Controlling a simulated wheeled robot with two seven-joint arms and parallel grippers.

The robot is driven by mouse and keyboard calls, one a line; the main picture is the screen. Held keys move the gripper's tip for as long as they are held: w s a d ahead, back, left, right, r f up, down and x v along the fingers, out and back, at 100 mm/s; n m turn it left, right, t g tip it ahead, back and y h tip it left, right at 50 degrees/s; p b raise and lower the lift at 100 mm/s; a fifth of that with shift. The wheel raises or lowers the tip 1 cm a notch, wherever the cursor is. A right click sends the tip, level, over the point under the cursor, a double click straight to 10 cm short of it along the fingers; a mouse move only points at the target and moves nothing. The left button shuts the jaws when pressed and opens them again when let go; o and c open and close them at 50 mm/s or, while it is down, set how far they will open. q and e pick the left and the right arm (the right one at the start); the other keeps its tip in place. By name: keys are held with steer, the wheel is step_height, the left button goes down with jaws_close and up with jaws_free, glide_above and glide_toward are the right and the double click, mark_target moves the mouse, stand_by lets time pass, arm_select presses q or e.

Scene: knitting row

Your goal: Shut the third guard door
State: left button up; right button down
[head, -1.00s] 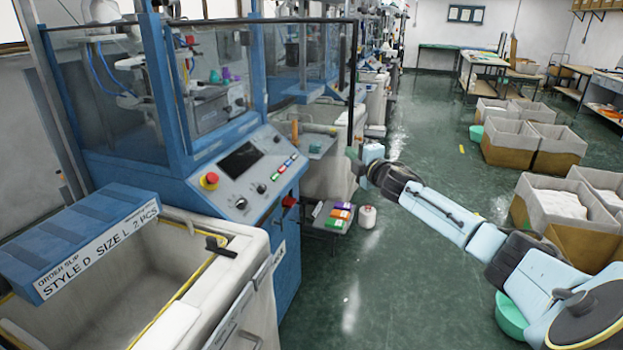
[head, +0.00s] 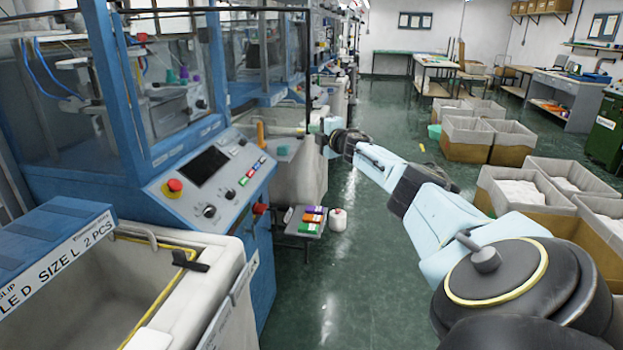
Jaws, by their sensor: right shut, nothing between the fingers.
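A clear guard door (head: 282,75) with a dark frame stands out from the row of blue knitting machines towards the aisle. The frames do not show clearly which machine it belongs to or whether it is the third. My right arm reaches across from the lower right. My right gripper (head: 319,139) is shut and empty by the lower outer corner of this door. I cannot tell whether it touches the frame. The fingers are small and partly hidden by the wrist. My left gripper is out of view.
The nearest blue machine (head: 100,175) has a sloped control panel (head: 180,193) and a cream bin (head: 215,255) in front. A small stand with coloured boxes (head: 306,222) and a white cone (head: 338,219) stand below my gripper. Cartons (head: 467,140) line the right. The green aisle floor is free between.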

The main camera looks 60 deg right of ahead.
steer(key=shift+b+x, duration=0.4)
steer(key=shift+x, duration=0.55)
steer(key=shift+s+d, duration=0.1)
steer(key=shift+d, duration=0.05)
